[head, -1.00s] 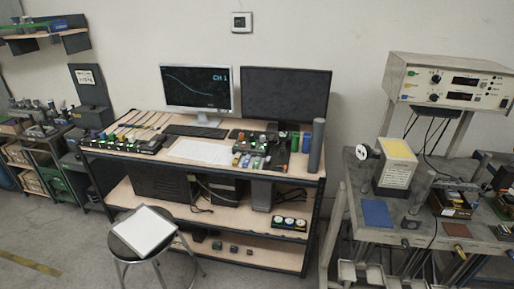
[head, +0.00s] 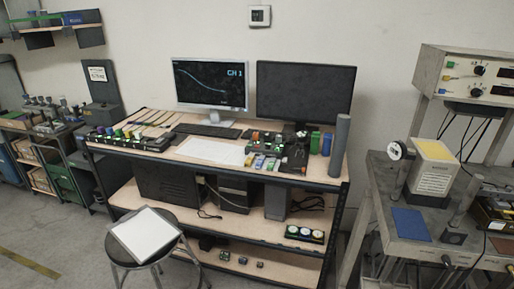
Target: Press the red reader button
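No red reader button can be told apart at this distance. A row of small coloured parts, some green, red and yellow, sits on a dark strip (head: 130,138) at the left of the wooden desk (head: 160,158). A second cluster of coloured blocks and small devices (head: 263,160) sits right of the white paper sheet (head: 211,151). Small reddish spots show there, but they are too small to identify. Neither of my grippers is in view.
A stool (head: 118,248) with a white board (head: 145,233) stands before the desk's left part. Two monitors (head: 208,84) (head: 305,92) stand at the back. A grey workbench (head: 383,180) stands right. Floor is open at lower left.

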